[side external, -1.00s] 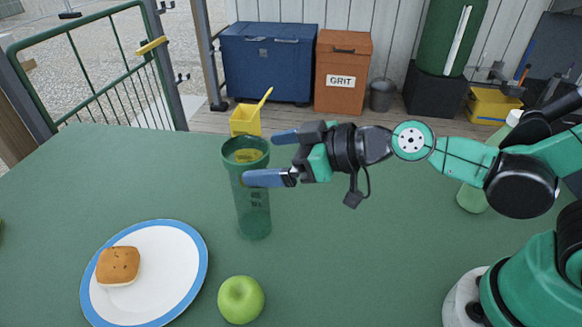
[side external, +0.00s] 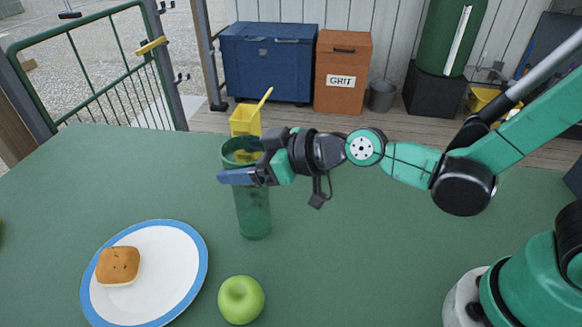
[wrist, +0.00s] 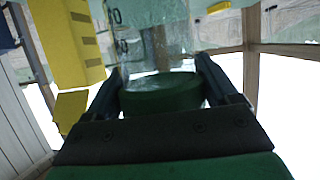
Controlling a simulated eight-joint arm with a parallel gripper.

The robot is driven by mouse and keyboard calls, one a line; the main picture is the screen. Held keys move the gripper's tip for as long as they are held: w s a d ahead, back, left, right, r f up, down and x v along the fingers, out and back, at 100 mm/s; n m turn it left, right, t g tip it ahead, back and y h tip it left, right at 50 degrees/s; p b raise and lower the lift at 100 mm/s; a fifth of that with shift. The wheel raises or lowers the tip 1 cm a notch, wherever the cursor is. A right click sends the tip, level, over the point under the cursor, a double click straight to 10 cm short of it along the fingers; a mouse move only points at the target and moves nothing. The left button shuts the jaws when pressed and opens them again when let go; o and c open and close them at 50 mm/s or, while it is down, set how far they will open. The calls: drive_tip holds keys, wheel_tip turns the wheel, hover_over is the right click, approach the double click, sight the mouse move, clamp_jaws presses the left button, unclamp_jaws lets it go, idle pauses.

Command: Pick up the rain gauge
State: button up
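The rain gauge (side external: 254,212) appears to be the tall, see-through green cylinder with a darker green rim. It stands upright on the green table. My gripper (side external: 255,158) is level and reaches in from the right near its top. One blue finger lies across the near side; the other is mostly hidden at the far side. In the wrist view the gauge's green part (wrist: 162,95) sits between the two dark fingers (wrist: 160,70). The fingers are apart around it; whether either one touches it is unclear.
A white plate with a blue rim (side external: 187,286) holds a bun (side external: 118,265) at front left. A green apple (side external: 241,299) lies in front of the gauge.

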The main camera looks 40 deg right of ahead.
drive_tip(key=c, duration=1.1)
drive_tip(key=shift+r, duration=0.15)
